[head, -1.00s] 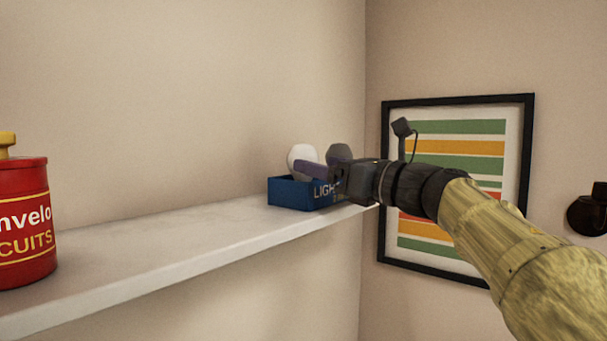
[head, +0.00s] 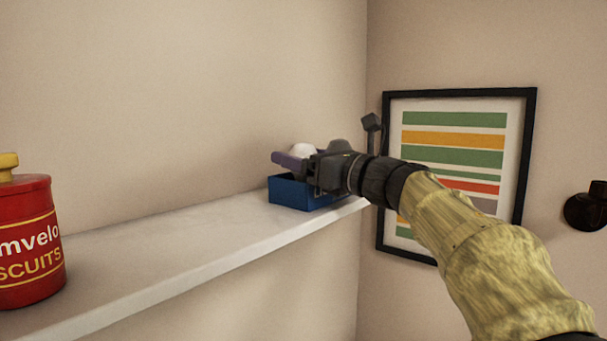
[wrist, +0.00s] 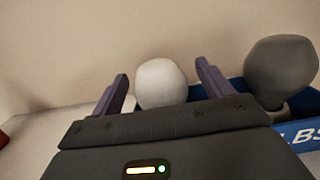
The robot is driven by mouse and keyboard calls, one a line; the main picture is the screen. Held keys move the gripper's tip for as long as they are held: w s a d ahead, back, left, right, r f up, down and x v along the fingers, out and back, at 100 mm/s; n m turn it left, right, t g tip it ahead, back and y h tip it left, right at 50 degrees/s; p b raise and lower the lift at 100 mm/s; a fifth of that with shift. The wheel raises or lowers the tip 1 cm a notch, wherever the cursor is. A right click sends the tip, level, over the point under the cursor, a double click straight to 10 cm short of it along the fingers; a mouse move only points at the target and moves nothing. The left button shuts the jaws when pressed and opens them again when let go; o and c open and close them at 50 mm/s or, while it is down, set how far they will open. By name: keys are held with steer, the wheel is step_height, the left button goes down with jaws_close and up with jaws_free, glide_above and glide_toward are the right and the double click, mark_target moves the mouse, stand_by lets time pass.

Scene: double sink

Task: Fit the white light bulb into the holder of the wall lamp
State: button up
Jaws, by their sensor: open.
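The white light bulb (wrist: 161,83) stands in a blue box (head: 289,193) on the shelf. In the wrist view it sits between my two open fingers, with a gap to each side; I cannot tell how deep between them it is. In the head view only the top of the white bulb (head: 302,150) shows above my gripper (head: 291,160), which is over the box. A grey bulb (wrist: 281,72) stands in the same box, to the right of my fingers. The dark wall lamp (head: 587,207) is at the right edge of the head view, partly cut off; its holder cannot be made out.
The white shelf (head: 170,240) runs along the left wall and is bare between the box and a red biscuit tin (head: 27,240). A framed striped picture (head: 515,150) hangs on the right wall behind my arm.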

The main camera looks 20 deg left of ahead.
steer(key=c, duration=0.9)
steer(key=shift+o, duration=0.2)
steer(key=shift+r, duration=0.1)
step_height(320, 180, up, 10)
steer(key=shift+f+p, duration=0.1)
steer(key=shift+p, duration=0.5)
steer(key=shift+w, duration=0.1)
